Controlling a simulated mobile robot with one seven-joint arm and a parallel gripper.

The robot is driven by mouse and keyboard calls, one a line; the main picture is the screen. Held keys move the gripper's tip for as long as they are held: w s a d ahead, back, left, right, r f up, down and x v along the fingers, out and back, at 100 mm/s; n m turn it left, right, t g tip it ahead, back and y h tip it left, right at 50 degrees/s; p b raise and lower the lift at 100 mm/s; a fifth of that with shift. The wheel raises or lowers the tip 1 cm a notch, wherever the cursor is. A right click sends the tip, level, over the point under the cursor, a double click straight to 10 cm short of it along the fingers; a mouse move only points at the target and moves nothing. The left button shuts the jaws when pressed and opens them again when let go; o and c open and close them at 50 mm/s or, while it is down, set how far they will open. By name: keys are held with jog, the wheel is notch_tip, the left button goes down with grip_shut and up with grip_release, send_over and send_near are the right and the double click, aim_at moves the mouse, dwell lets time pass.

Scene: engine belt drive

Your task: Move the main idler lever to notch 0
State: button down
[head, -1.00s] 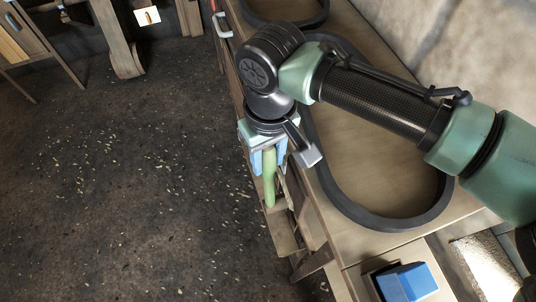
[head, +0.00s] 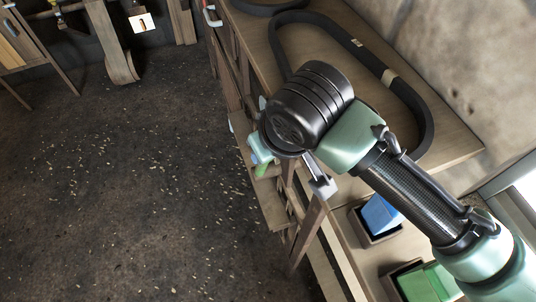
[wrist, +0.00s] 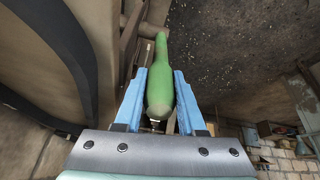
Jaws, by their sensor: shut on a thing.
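A green lever handle (wrist: 160,70), rounded at its near end, lies between the blue fingers of my gripper (wrist: 160,82) in the wrist view. My gripper is shut on it. In the head view my gripper (head: 260,155) is at the bench's left side, mostly behind my dark wrist joint. Only a small green piece of the handle (head: 261,170) shows below the fingers there. No notch marks or numbers can be made out.
A black belt loop (head: 427,125) lies on the wooden bench (head: 455,140). A blue block (head: 381,214) and a green block (head: 428,284) sit in trays at lower right. A pale-and-red handle (head: 211,15) is at the bench's far left edge. The floor at left is open.

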jog(key=shift+s+f, duration=0.15)
jog(key=shift+f, duration=0.05)
jog(key=c, duration=0.5)
grip_release()
jog(key=shift+r, duration=0.1)
jog(key=v, duration=1.3)
